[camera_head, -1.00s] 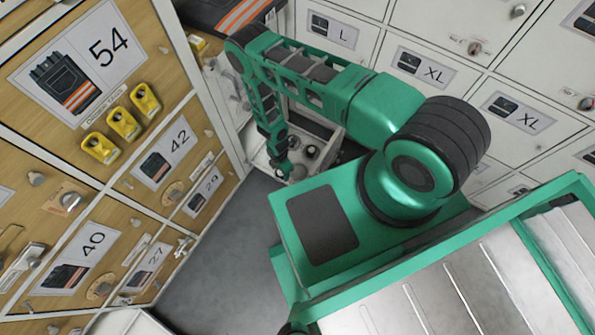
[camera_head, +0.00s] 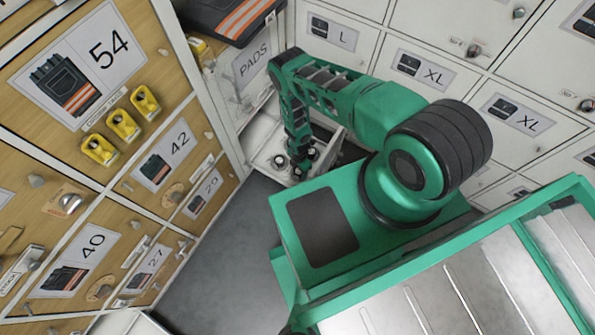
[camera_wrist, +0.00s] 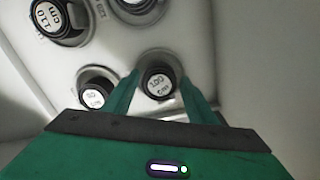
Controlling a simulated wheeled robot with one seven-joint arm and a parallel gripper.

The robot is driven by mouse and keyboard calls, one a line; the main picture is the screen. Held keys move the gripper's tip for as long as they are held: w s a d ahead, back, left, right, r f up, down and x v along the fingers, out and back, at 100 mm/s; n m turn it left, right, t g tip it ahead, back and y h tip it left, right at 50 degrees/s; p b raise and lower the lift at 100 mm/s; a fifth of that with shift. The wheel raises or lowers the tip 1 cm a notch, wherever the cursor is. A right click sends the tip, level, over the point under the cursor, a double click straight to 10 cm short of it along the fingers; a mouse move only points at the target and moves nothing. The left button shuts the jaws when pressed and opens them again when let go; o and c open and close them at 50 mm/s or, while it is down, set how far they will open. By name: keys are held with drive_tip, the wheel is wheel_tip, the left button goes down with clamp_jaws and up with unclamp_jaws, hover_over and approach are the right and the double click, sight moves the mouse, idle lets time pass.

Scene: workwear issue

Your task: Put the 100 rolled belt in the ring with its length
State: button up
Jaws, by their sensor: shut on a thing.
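The rolled belt marked 100 cm (camera_wrist: 158,84) is a black coil with a white label, seen end-on in the wrist view. My gripper (camera_wrist: 160,80) is shut on it, one green finger on each side. The belt is at a dark ring on the white drawer insert (camera_wrist: 62,62); I cannot tell how deep it sits. In the head view my gripper (camera_head: 299,170) points down into the open drawer (camera_head: 262,150), and the held belt cannot be made out there.
A belt labelled 110 cm (camera_wrist: 48,17) stands upper left in the wrist view, and one that seems marked 90 (camera_wrist: 93,97) is close to my left finger. Another round holder (camera_wrist: 137,5) is at the top. Cabinet fronts (camera_head: 100,175) flank the drawer; grey floor (camera_head: 225,250) lies clear.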

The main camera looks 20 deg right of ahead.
drive_tip(key=shift+f, duration=0.3)
drive_tip(key=o, duration=1.1)
drive_tip(key=shift+w, duration=0.1)
drive_tip(key=shift+r, duration=0.1)
drive_tip(key=shift+w+r, duration=0.1)
